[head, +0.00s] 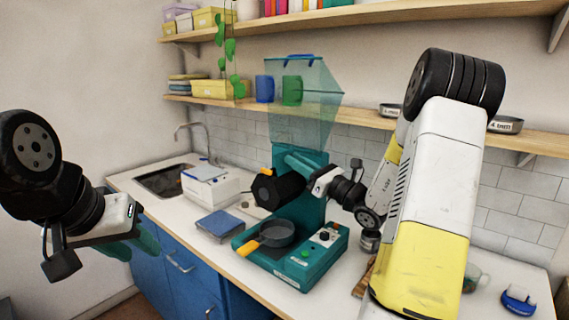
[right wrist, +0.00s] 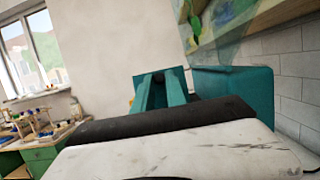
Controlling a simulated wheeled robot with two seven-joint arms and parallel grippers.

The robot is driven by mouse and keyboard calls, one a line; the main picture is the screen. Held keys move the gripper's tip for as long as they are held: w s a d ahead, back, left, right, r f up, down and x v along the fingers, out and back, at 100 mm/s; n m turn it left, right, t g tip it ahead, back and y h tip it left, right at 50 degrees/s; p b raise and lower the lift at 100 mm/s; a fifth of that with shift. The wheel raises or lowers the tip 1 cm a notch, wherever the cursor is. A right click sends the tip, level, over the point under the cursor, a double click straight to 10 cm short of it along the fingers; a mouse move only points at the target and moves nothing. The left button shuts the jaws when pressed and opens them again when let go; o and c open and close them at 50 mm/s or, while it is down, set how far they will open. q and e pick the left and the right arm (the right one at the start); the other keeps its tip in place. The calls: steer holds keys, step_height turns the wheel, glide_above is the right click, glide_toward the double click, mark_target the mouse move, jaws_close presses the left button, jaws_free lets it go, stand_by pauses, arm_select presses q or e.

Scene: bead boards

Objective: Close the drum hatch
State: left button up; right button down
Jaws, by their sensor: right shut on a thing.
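The teal machine (head: 312,262) stands on the counter with a black drum (head: 283,190) at its front. An orange knob (head: 266,172) shows at the drum's upper left. My right gripper (head: 289,160) is at the top of the drum; its teal fingers also show in the right wrist view (right wrist: 160,88), shut on a small dark part that seems to belong to the drum hatch. The hatch's outline and angle are mostly hidden. My left gripper (head: 132,244) is open and empty, off to the left before the blue cabinets.
A dark pan (head: 277,233) with an orange handle sits on the machine's base. A see-through hopper (head: 300,100) rises above. Shelves (head: 345,115) hang behind.

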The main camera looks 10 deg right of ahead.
steer(key=g+h, duration=0.1)
steer(key=w+a+r+g+h, duration=0.1)
steer(key=shift+g, duration=0.4)
steer(key=shift+w+a+g+h, duration=0.2)
steer(key=shift+w+g+h, duration=0.2)
steer(key=shift+g+h, duration=0.45)
steer(key=c, duration=1.4)
jaws_free()
steer(key=shift+o, duration=0.2)
steer(key=v, duration=0.7)
steer(key=shift+s+d, duration=0.2)
steer(key=shift+s, duration=0.05)
steer(key=shift+r, duration=0.1)
